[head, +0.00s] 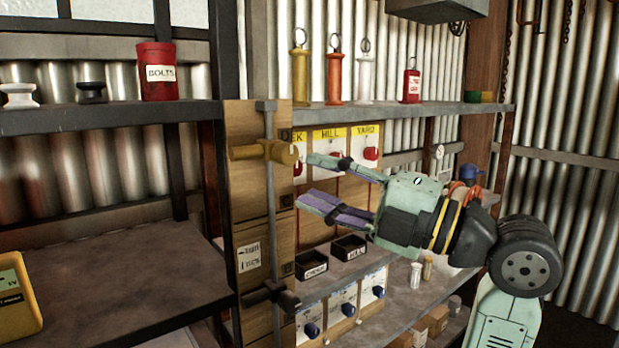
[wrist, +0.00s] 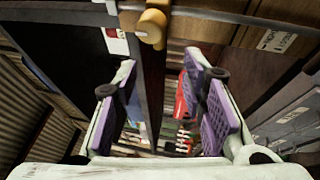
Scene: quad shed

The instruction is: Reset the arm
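My gripper (head: 318,182) is a pale green two-finger hand with purple pads, held out to the left at mid height in the head view. Its fingers are spread apart with nothing between them. In the wrist view the gripper (wrist: 165,100) also shows wide open and empty. A yellow knob or handle (head: 265,151) on a vertical metal rod (head: 269,205) is just left of the fingertips in the head view. The same yellow handle (wrist: 152,27) lies beyond the fingers at the top of the wrist view. I see no contact between it and the gripper.
A wooden post (head: 243,190) carries the rod and a dark lower handle (head: 270,292). An upper shelf (head: 400,116) holds a red BOLTS tin (head: 157,72) and several handled cylinders. A dark bench (head: 110,275) lies left.

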